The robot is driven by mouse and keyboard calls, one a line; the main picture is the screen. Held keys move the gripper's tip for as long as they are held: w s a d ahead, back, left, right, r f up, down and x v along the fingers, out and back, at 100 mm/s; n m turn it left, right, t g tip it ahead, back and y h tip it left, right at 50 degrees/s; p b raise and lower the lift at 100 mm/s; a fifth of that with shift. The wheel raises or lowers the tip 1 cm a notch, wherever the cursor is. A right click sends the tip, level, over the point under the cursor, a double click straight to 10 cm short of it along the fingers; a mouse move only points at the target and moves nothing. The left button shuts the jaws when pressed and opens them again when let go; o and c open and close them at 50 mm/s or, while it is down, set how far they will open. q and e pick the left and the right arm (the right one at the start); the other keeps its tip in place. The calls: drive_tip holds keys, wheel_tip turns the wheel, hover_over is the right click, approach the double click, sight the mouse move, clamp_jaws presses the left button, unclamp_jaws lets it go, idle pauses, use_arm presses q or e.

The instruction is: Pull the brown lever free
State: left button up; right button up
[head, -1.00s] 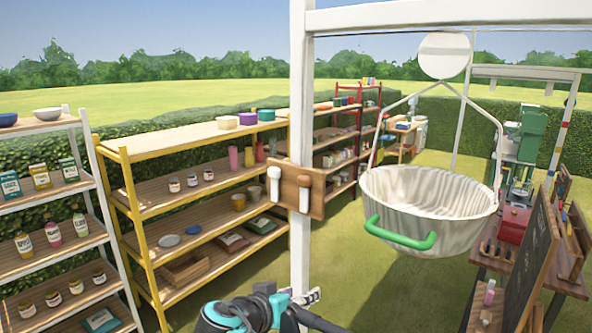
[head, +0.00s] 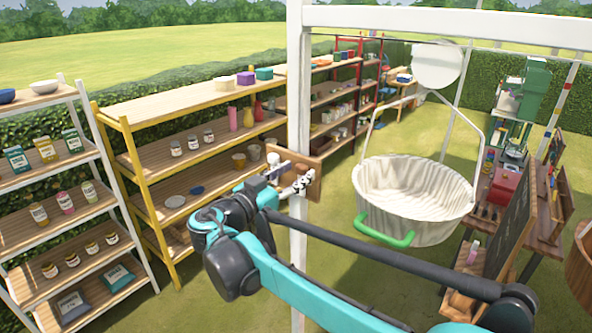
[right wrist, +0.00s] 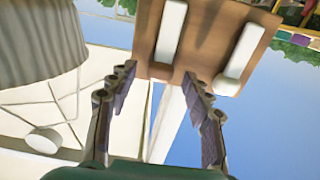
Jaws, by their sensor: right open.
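A brown wooden board (head: 314,163) is fixed to the white post (head: 298,90) and carries two levers. The left lever (head: 273,160) shows a white top in the head view. The other lever is hidden there behind my right gripper (head: 297,184). In the right wrist view, which is turned over, the board (right wrist: 208,40) bears two white lever parts, one at left (right wrist: 172,30) and one at right (right wrist: 243,46); no brown lever part can be made out. My right gripper (right wrist: 158,80) is open, its fingers apart near the board's edge, with nothing between them. My left gripper is out of view.
A hanging white basin (head: 415,195) with a green handle is right of the post, near my right arm. A yellow shelf (head: 140,190) and a white shelf (head: 60,210) with jars stand at left. A dark table (head: 470,255) with a chalkboard is at right.

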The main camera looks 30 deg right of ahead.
drive_tip(key=shift+w+d, duration=0.2)
drive_tip(key=shift+d, duration=0.1)
